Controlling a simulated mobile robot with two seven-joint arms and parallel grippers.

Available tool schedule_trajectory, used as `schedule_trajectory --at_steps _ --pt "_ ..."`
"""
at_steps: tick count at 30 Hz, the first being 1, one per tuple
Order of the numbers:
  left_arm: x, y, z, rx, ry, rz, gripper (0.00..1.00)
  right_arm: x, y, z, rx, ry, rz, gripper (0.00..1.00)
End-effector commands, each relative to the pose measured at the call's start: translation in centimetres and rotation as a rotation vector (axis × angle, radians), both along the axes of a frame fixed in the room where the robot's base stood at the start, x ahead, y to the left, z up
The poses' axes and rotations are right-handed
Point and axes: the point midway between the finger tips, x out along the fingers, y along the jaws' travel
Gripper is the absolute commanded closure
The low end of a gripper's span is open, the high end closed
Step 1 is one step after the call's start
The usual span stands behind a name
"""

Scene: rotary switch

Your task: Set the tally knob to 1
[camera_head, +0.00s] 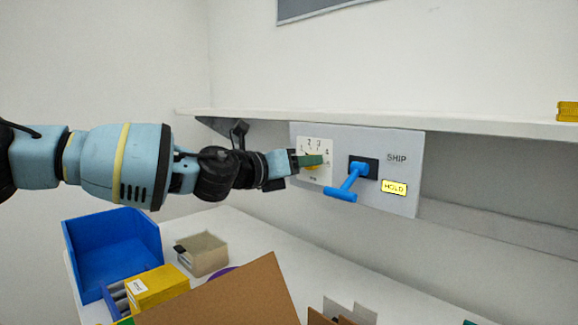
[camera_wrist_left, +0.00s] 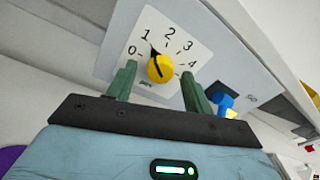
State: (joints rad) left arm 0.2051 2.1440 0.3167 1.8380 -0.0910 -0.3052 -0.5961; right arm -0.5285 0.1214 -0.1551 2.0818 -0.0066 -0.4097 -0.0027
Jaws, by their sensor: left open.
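The tally knob (camera_wrist_left: 160,68) is round and yellow with a black pointer, on a white dial plate (camera_wrist_left: 176,32). In the left wrist view its pointer aims up and left, toward the 1; numerals 0 to 4 are readable. My left gripper (camera_wrist_left: 159,72) is open, with one green finger on each side of the knob; I cannot tell whether either finger touches it. In the head view, my left gripper (camera_head: 308,160) is in front of the dial plate (camera_head: 316,144) and hides most of the knob. My right gripper is not in view.
Right of the dial, a blue lever handle (camera_head: 342,194) sticks out from the grey panel (camera_head: 405,150), near a yellow HOLD label (camera_head: 394,187). A shelf (camera_head: 400,121) runs just above. Below are a blue bin (camera_head: 110,240), a beige box (camera_head: 202,254) and cardboard (camera_head: 225,295).

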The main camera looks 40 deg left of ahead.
Motion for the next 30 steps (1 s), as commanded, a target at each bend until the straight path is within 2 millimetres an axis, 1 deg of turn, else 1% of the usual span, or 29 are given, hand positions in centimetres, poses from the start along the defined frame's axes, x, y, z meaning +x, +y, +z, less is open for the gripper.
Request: schedule_trajectory --at_steps 12,18,24,30 --pt "-4.6 0.7 0.5 -0.003 -0.002 -0.001 0.49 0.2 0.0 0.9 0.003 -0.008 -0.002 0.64" --pt "-6.3 0.9 0.5 -0.001 -0.001 -0.001 0.49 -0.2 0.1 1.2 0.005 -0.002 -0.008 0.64" --pt "-7.2 1.0 0.4 -0.001 0.001 -0.001 0.49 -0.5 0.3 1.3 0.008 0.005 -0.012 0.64" --pt "-7.3 1.1 0.3 -0.001 0.002 -0.001 0.49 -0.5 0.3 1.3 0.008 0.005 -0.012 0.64"
